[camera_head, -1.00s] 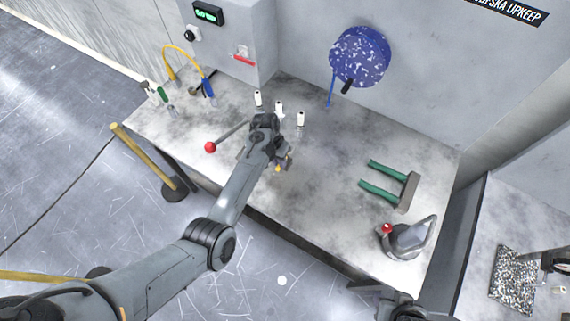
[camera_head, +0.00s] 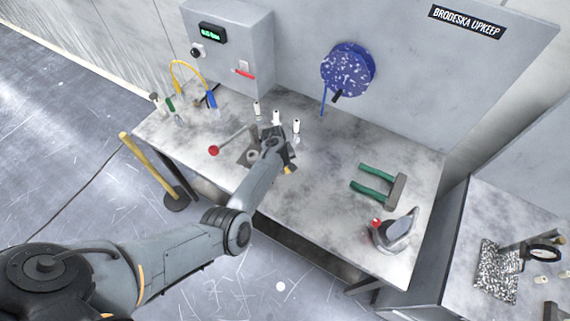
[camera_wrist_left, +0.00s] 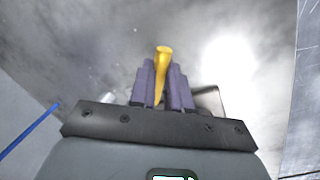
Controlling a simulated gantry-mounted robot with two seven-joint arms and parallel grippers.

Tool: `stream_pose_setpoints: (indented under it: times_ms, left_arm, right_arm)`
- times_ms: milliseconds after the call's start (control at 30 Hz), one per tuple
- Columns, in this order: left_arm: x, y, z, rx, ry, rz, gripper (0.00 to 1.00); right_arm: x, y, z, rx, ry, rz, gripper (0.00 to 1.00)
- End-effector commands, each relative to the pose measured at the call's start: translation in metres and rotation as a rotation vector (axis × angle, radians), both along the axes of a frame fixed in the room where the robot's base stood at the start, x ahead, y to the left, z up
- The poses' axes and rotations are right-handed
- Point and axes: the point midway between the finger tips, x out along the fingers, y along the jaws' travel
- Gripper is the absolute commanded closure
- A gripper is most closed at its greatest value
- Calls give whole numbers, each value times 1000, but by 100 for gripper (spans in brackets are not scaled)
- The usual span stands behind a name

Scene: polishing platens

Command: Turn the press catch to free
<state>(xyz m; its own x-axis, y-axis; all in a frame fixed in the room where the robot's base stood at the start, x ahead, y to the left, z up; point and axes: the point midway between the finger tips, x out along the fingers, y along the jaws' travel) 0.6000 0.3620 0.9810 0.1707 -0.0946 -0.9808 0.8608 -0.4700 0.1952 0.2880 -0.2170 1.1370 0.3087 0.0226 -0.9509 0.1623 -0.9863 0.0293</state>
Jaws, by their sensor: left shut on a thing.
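In the left wrist view, a yellow handle (camera_wrist_left: 162,62) stands between the two purple fingers of my left gripper (camera_wrist_left: 162,88), which is shut on it. I take it to be the press catch. In the head view, a small bit of yellow (camera_head: 288,169) shows beside my left gripper (camera_head: 281,158), low over the middle of the workbench. My gripper and forearm hide most of the catch and what it is mounted on. A lever with a red ball (camera_head: 214,150) reaches out to the left of the gripper. My right gripper is not in view.
Several white-topped pegs (camera_head: 276,117) stand just behind my gripper on the workbench (camera_head: 330,210). A green-handled tool (camera_head: 377,184) and a grey device with a red knob (camera_head: 397,232) lie to the right. A blue speckled disc (camera_head: 348,68) hangs on the back panel.

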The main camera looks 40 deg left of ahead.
Motion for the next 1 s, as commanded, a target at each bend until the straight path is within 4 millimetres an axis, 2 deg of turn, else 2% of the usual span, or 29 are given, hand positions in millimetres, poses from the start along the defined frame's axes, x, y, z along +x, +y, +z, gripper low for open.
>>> stream_pose_setpoints:
  times_ms: [300,833,867,1000]
  left_arm:
    - [4,-2,-1,1,1,121,100]
    - [4,-2,-1,2,0,144,100]
    - [4,-2,-1,2,0,144,78]
    - [5,-2,-1,2,0,143,57]
  right_arm:
    - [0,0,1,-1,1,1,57]
    - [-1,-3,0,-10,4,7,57]
    - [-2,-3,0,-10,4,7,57]
    - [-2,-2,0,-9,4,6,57]
